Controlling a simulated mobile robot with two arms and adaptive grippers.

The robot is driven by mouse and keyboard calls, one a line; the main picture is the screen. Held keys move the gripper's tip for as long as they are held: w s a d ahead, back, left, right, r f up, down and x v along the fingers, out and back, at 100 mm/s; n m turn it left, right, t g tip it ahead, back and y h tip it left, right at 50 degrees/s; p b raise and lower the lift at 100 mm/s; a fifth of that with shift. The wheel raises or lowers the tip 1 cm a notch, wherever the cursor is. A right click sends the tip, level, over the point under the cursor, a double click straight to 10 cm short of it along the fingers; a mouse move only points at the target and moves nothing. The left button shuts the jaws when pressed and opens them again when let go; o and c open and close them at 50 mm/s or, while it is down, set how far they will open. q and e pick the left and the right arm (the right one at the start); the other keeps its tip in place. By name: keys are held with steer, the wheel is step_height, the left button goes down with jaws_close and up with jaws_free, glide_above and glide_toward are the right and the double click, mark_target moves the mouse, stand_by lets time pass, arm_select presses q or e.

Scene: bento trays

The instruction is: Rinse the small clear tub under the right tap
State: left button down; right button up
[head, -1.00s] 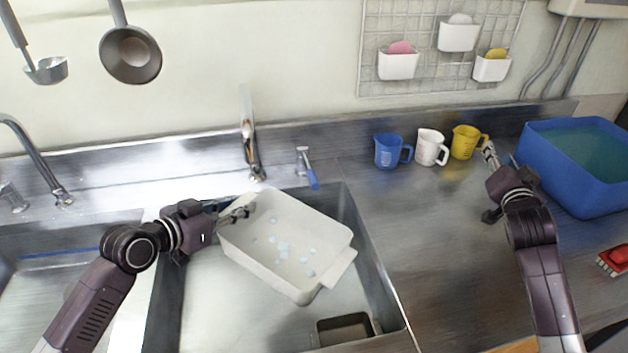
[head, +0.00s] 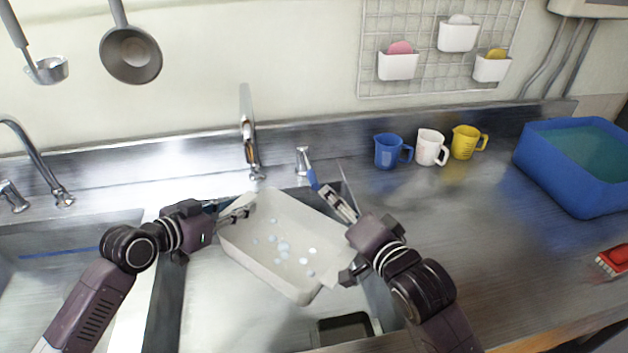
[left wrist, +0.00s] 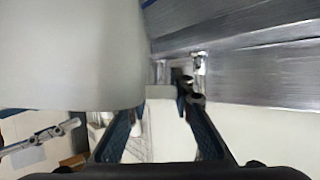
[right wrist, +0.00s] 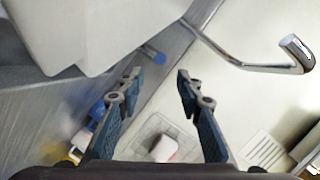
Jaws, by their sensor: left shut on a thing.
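A small whitish tub (head: 262,262) with several pale bubbles inside is held tilted over the right sink. My left gripper (head: 247,212) is shut on its upper left rim; the tub's pale side also fills the upper left of the left wrist view (left wrist: 70,55). The right tap (head: 249,130) stands behind the sink, its spout above the tub's back corner. Its blue-ended lever (head: 313,180) is to the right of it. My right gripper (head: 338,232) is open and empty by the tub's right end, near the lever. The lever's blue end shows beyond my fingers in the right wrist view (right wrist: 153,54).
Blue, white and yellow measuring cups (head: 388,152) stand on the counter behind. A blue basin (head: 560,180) and a red brush (head: 612,262) are at the right. Another tap (head: 40,165) is at the left sink.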

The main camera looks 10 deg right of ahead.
mark_target(314, 181)
steer(key=x, duration=1.1)
steer(key=shift+w+f, duration=0.1)
steer(key=shift+w, duration=0.25)
jaws_close()
